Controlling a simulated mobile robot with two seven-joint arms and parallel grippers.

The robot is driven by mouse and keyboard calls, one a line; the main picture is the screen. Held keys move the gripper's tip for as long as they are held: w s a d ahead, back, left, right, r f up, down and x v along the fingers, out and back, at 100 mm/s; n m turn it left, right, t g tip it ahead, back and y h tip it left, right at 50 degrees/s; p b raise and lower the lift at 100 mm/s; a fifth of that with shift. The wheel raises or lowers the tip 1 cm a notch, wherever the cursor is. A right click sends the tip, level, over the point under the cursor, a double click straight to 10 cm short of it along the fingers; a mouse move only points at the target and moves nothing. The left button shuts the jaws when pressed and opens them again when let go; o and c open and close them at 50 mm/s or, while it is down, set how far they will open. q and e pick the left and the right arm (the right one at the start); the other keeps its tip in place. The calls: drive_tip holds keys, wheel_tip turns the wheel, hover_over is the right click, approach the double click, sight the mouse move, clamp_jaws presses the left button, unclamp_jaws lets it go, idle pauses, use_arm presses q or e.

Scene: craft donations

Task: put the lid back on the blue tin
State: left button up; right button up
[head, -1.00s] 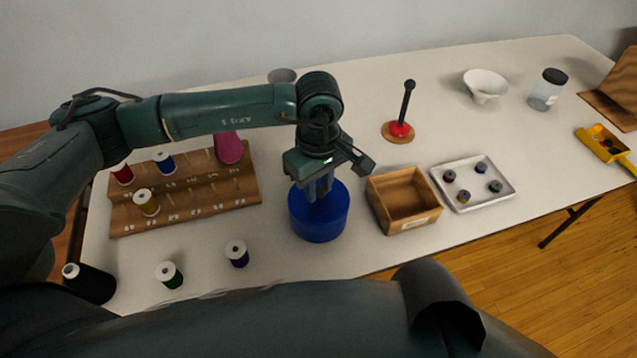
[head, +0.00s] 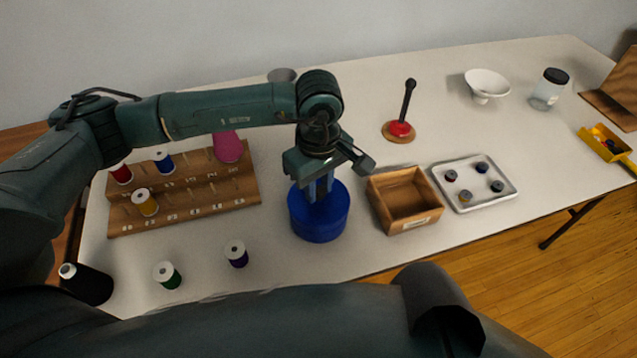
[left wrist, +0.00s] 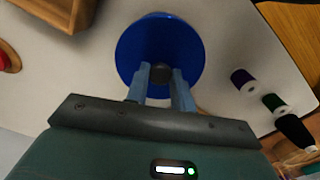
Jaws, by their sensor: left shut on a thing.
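The blue tin (head: 318,226) stands upright on the table near its front edge. Its round blue lid (left wrist: 160,38) covers the top as far as I can see; whether it is seated fully I cannot tell. My left gripper (head: 318,192) is directly above the tin, pointing down. In the left wrist view its fingers (left wrist: 160,82) are shut on the dark knob (left wrist: 160,73) in the middle of the lid. The fingers hide part of the lid in the head view. My right gripper is not in view.
A wooden thread rack (head: 190,212) is at left. Loose purple (head: 237,254) and green (head: 168,275) spools stand at front left.

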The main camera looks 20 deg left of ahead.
use_arm(q)
drive_tip(key=shift+b, duration=0.35)
idle(0.3)
idle(0.4)
drive_tip(key=o, duration=1.5)
drive_tip(key=shift+r, duration=0.1)
drive_tip(key=shift+r+p, duration=1.55)
drive_tip(key=shift+r, duration=1.85)
